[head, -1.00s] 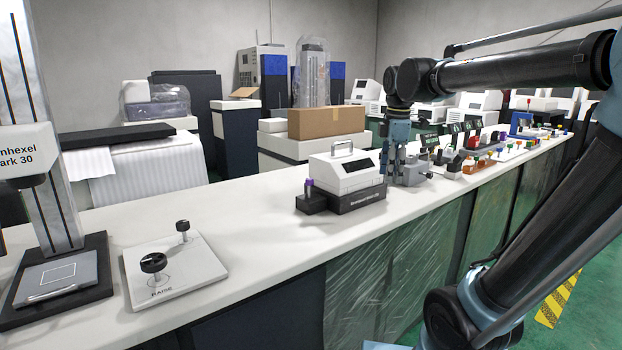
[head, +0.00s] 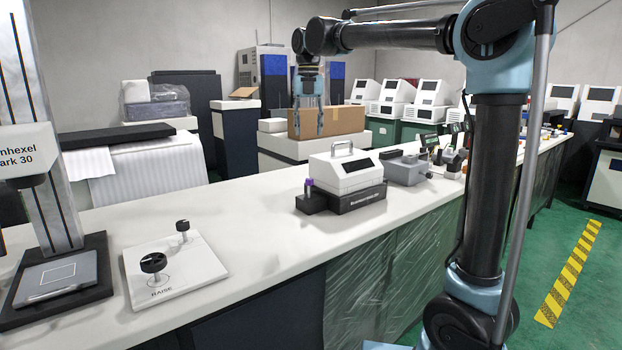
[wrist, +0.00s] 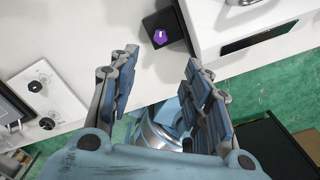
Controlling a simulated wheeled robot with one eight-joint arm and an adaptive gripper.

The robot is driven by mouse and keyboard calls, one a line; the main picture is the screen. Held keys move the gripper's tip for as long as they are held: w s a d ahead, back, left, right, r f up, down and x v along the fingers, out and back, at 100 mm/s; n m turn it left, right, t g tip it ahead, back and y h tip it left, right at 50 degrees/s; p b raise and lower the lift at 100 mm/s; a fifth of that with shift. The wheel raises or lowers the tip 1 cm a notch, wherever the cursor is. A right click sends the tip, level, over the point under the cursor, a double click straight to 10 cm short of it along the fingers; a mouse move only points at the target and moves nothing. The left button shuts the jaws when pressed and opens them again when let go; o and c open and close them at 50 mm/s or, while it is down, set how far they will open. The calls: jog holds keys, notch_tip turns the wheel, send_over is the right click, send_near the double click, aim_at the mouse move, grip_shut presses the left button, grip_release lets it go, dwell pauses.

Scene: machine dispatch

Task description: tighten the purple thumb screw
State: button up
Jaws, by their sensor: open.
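The purple thumb screw (head: 308,187) stands upright on the dark block at the left end of the white benchtop machine (head: 345,173). In the wrist view the screw's purple head (wrist: 160,37) shows from above, beyond my fingertips. My gripper (head: 309,132) points down in the head view, in front of the cardboard box and above the machine's level. In the wrist view my gripper (wrist: 160,62) has its two fingers wide apart with nothing between them. The screw is apart from both fingers.
A white plate (head: 200,265) with two black knobs lies on the bench at left, beside a tall stand (head: 45,190). A grey device (head: 405,168) sits right of the machine. Bench surface between plate and machine is clear. A cardboard box (head: 345,118) stands behind.

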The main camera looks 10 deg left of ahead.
aim_at(310, 179)
notch_tip(310, 179, down, 17)
jog(key=shift+r, duration=0.2)
dwell(0.4)
grip_shut()
jog(key=shift+d, duration=0.25)
jog(key=shift+a, duration=0.1)
